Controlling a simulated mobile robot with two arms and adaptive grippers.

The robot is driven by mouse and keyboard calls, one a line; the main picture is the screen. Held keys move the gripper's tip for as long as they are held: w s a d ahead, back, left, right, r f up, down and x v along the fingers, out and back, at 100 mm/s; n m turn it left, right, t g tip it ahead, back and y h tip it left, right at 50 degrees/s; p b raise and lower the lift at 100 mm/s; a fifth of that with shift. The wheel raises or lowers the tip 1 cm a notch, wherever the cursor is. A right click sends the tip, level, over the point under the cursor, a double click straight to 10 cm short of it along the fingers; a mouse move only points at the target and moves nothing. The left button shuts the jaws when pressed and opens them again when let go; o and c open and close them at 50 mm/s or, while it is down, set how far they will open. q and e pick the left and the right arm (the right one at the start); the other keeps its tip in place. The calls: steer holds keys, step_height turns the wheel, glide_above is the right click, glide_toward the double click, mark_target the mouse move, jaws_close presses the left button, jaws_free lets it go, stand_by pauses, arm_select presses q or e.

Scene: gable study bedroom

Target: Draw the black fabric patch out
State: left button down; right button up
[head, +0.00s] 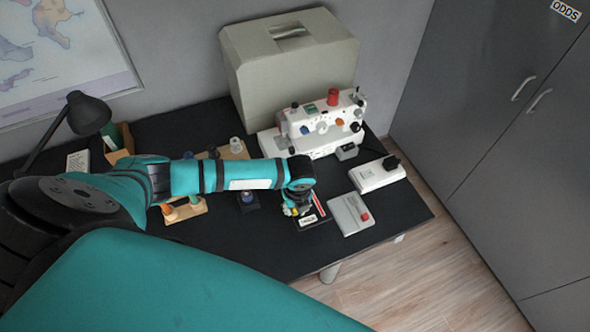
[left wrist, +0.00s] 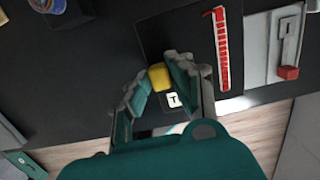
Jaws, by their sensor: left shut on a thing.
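My left gripper (head: 298,209) is low over the front right of the black desk. In the left wrist view its fingers (left wrist: 160,82) are shut on a small yellow thing (left wrist: 159,76). A dark flat rectangle (left wrist: 172,28) lies under and beyond the fingertips, with a white label (left wrist: 173,100) bearing a T between the fingers. In the head view this label (head: 307,219) shows beside the gripper. I cannot pick out a black fabric patch for sure against the dark surfaces. My right gripper is in neither view.
A red-and-white gauge (left wrist: 220,48) lies right of the fingers. A grey device with a red knob (head: 364,216) is further right. A white sewing machine (head: 322,122) and its cover (head: 290,62) stand behind. The desk's front edge is close.

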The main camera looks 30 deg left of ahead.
arm_select(q)
steer(key=shift+s+a+r, duration=0.1)
steer(key=shift+s, duration=0.1)
steer(key=s+a+p, duration=0.5)
steer(key=s+a, duration=0.2)
steer(key=s, duration=0.3)
steer(key=shift+a, duration=0.15)
stand_by(2.1)
steer(key=shift+r, duration=0.15)
steer(key=shift+r, duration=2.9)
